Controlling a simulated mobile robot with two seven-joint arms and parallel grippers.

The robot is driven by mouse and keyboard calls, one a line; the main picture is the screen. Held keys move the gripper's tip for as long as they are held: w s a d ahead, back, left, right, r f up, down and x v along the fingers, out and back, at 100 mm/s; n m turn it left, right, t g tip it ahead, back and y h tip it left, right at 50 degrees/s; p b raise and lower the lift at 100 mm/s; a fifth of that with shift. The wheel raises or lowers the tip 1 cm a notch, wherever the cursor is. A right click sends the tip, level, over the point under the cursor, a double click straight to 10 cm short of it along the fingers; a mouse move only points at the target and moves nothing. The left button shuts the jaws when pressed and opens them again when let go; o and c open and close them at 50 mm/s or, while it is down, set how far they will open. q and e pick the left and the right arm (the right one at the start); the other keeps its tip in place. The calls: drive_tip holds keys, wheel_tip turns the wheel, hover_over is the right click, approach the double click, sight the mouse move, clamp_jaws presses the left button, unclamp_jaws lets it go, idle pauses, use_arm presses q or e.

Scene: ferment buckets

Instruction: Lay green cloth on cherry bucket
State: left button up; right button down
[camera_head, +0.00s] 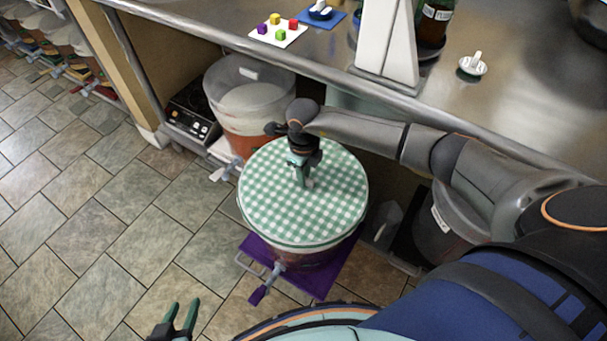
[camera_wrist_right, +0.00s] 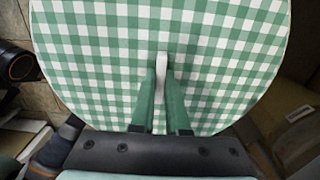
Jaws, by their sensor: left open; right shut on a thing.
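The green-and-white checked cloth (camera_head: 265,205) is a flat round piece covering the top of a bucket (camera_head: 312,256) with reddish contents, which I take to be the cherry bucket. I cannot tell whether the cloth rests fully on the rim. My right gripper (camera_head: 303,181) is above the cloth's middle, shut on its small white handle. In the right wrist view the cloth (camera_wrist_right: 100,50) fills most of the picture and the white handle (camera_wrist_right: 161,68) stands between the fingertips (camera_wrist_right: 165,75). My left gripper (camera_head: 182,316) is open and empty, low over the floor.
The covered bucket stands on a purple mat (camera_head: 325,284) and has a purple tap (camera_head: 262,289). A steel counter (camera_head: 335,65) runs behind, holding coloured cubes and a white knob (camera_head: 474,65). Tiled floor is clear at left.

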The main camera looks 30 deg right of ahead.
drive_tip(key=shift+f, duration=0.1)
idle(0.6)
drive_tip(key=shift+c, duration=1.4)
unclamp_jaws()
drive_tip(key=shift+r+p, duration=2.8)
drive_tip(key=shift+r, duration=0.7)
